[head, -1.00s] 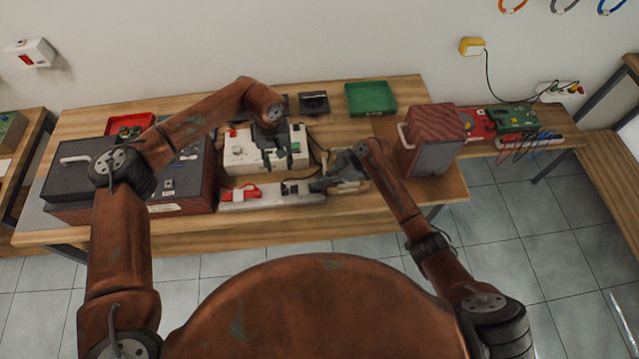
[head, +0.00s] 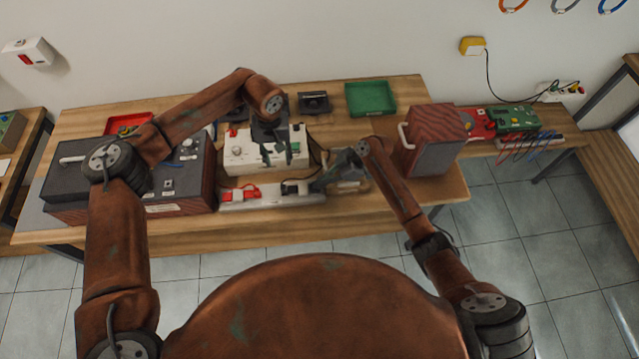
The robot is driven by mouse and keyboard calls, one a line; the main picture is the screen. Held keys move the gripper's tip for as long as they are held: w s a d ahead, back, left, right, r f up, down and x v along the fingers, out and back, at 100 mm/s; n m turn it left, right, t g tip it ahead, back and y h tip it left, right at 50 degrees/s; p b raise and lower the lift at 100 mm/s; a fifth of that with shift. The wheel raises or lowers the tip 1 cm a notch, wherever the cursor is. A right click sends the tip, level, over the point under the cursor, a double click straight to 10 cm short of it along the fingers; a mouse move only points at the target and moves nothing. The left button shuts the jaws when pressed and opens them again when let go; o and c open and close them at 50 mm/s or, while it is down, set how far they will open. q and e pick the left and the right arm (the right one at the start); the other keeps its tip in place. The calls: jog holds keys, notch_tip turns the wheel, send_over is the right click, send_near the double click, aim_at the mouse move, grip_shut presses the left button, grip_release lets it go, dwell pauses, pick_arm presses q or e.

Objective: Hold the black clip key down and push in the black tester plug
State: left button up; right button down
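The white block (head: 265,198) lies along the table's front part, with a red clip key (head: 240,194) at its left. A dark part near its right end (head: 292,188) looks like the black clip key. My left gripper (head: 278,160) points down in front of the white box (head: 240,162), above and behind the black key, its fingers apart. I see nothing between them. My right gripper (head: 324,182) reaches left to the right end of the block, close beside the black key. Its fingers are too small to read, and contact is unclear. I cannot make out the black tester plug.
A dark case (head: 180,185) stands at the left and a red-brown box with a handle (head: 438,140) at the right. A green tray (head: 370,98), a small black device (head: 314,102) and a red tray (head: 128,122) lie at the back. A dark cable runs beside the white box.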

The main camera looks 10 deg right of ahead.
notch_tip(320, 180, up, 2)
jog(key=shift+w+r, duration=0.1)
jog(key=v, duration=1)
jog(key=shift+r, duration=0.35)
jog(key=shift+a, duration=0.1)
